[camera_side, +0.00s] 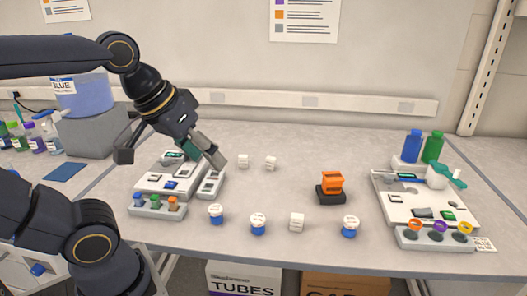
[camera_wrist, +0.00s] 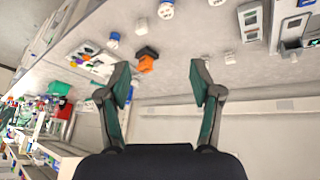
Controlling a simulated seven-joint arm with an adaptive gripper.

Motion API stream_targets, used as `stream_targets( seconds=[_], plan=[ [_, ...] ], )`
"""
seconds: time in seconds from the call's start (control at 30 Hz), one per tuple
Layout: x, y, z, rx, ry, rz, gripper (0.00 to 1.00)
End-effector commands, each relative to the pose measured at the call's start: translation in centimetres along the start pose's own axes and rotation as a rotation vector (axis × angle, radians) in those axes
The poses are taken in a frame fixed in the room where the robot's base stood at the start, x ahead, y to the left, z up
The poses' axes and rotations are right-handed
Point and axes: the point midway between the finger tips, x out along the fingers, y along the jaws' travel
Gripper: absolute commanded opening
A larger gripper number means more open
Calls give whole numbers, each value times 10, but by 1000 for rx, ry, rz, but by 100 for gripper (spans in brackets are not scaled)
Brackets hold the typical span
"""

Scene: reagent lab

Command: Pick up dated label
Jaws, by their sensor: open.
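I cannot make out for certain which thing is the dated label. A small white card with print (camera_side: 484,244) lies at the right front table edge. Small white blocks with faint marks stand apart on the table: two at the back (camera_side: 243,160) (camera_side: 270,163) and one at the front (camera_side: 296,222). My gripper (camera_side: 170,157) is open above the left tray in the side view. In the wrist view my gripper (camera_wrist: 161,82) has its fingers wide apart, with nothing between them.
An orange item on a black base (camera_side: 331,190) stands mid-table. White-lidded blue pots (camera_side: 258,225) stand along the front. A left tray (camera_side: 150,184) and a right tray (camera_side: 400,207) hold devices. Blue and green bottles (camera_side: 412,147) stand behind.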

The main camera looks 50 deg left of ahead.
Motion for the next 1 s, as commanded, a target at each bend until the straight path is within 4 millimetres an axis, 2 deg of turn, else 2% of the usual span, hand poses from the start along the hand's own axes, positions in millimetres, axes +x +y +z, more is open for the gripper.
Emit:
stream_targets(
  seconds=[0.03,0.13,0.27,0.37,0.4,0.5,0.6,0.7,1.0],
  plan=[
    [-3,5,-18,-67,-19,-1,65],
    [-2,16,-50,-193,-67,-12,65],
    [15,32,-90,-332,-145,-44,65],
    [43,46,-121,-421,-215,-84,65],
    [58,52,-130,-449,-245,-103,65],
    [97,64,-146,-489,-310,-149,65],
    [133,73,-150,-483,-365,-186,65],
    [160,76,-145,-469,-407,-213,65],
    [206,74,-118,-455,-450,-239,65]
  ],
)
